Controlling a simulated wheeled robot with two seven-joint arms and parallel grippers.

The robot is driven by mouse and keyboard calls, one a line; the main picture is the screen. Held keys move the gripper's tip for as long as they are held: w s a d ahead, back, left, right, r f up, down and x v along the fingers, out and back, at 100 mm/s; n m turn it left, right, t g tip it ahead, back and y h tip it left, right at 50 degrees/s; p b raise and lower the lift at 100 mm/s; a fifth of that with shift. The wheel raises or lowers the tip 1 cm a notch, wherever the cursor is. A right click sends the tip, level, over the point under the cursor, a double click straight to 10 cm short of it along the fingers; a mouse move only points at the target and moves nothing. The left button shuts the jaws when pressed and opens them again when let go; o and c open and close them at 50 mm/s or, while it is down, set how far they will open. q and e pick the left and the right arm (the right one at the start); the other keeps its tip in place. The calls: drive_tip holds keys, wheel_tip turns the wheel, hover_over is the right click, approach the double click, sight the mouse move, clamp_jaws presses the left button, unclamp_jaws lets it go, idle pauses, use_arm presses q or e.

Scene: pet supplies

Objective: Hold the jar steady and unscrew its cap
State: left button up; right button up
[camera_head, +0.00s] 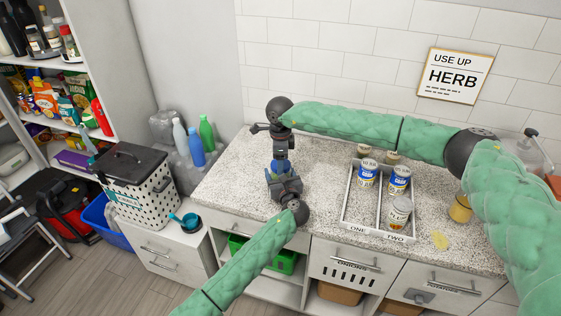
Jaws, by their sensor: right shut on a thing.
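A small blue thing, apparently the jar (281,166), shows at the left part of the speckled counter, mostly hidden between my two grippers. My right gripper (280,157) comes down from above and is shut at the top of the jar, where the cap sits; the cap itself is hidden. My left gripper (279,178) reaches in from the front, low at the jar's side. Its fingers are small and partly covered by its own wrist, so I cannot tell whether they are closed on the jar.
A white divided tray (345,218) marked ONE and TWO holds several cans, including a blue-and-white can (367,173). A yellow jar (460,209) and a flat yellow piece (440,240) lie to the right. Bare counter (225,185) lies left of the grippers.

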drive_tip(key=n, duration=0.5)
drive_tip(key=shift+w+d+r+n, duration=0.2)
drive_tip(key=shift+w+n, duration=0.05)
drive_tip(key=shift+n, duration=0.05)
drive_tip(key=n, duration=0.9)
drive_tip(key=shift+n, duration=0.3)
drive_tip(key=n, duration=0.4)
drive_tip(key=shift+s+a, duration=0.1)
drive_tip(key=o, duration=1.1)
drive_tip(key=shift+s, duration=0.15)
